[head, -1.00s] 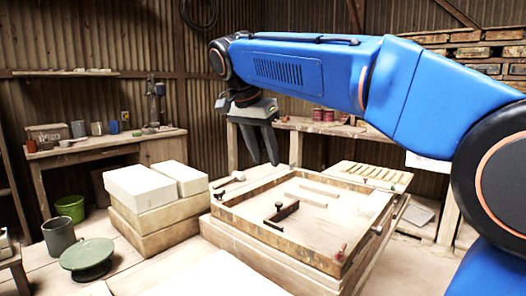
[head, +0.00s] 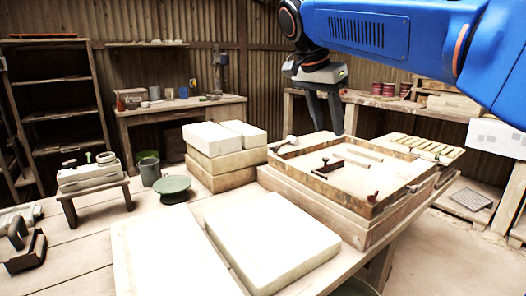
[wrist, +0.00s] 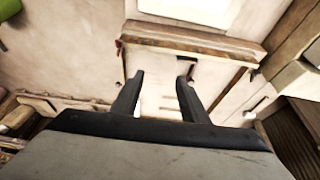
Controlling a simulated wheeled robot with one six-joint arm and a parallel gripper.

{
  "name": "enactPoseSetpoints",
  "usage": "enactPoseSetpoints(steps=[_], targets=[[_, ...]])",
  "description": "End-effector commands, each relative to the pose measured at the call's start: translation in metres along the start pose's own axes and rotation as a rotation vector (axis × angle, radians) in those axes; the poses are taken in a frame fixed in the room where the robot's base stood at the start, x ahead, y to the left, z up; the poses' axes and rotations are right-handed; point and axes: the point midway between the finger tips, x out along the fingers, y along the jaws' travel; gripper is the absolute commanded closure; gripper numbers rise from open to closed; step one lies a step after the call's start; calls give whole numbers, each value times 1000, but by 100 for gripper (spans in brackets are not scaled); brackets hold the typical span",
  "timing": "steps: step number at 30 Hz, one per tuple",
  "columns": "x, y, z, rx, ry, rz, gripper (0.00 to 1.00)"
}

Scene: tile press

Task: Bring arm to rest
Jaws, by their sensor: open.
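My gripper (head: 333,116) is open and empty in the head view, pointing down at the end of my blue arm. It hangs in front of the back edge of the wooden press frame (head: 393,209), apart from it as far as I can tell. In the wrist view my gripper (wrist: 160,84) shows its two dark fingers spread, with nothing between them. The wooden frame also shows beyond the fingers in the wrist view (wrist: 190,40). A dark-handled piece (head: 328,165) and light wooden strips (head: 363,154) lie inside the frame.
Pale stacked blocks (head: 225,160) stand left of the frame. A large pale slab (head: 272,240) lies in front. A green round dish (head: 172,187) and a grey-green mug (head: 149,171) are at left. A shelf rack (head: 58,115) stands far left. A slatted rack (head: 420,145) lies behind right.

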Motion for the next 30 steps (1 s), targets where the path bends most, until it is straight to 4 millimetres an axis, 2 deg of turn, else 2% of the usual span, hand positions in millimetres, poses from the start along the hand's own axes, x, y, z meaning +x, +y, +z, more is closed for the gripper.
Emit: enactPoseSetpoints(steps=[8, 17, 23, 30], targets=[[11, 17, 0, -53, -13, -13, 59], [34, 51, 5, -157, -37, -44, 59], [60, 88, 14, -265, -56, -83, 59], [114, 154, 44, -456, -75, -162, 59]])
